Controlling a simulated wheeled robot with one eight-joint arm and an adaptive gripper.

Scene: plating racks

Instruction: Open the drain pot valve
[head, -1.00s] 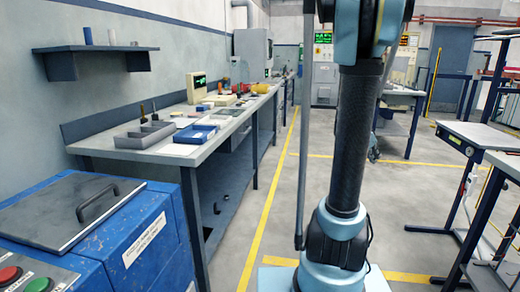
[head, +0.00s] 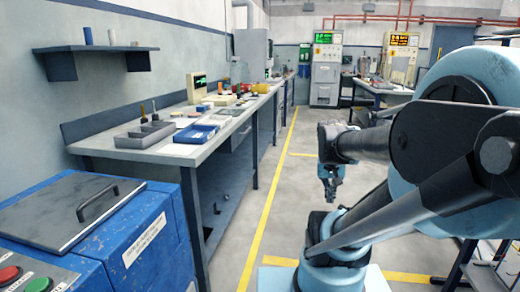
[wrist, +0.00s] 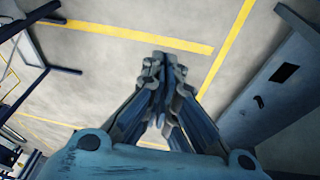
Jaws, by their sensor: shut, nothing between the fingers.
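I cannot make out a drain pot or its valve in either view. My gripper (head: 332,191) hangs over the open floor in the middle of the head view, pointing down, clear of the workbench to its left. In the wrist view my gripper (wrist: 165,62) has its fingertips together with nothing between them, over bare grey floor and yellow lines.
A long workbench (head: 155,157) with trays runs along the left wall. A blue cabinet with a dark handled lid (head: 62,212) and push buttons stands at front left. Instrument cabinets (head: 325,82) stand at the back. The floor aisle (head: 280,190) is clear.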

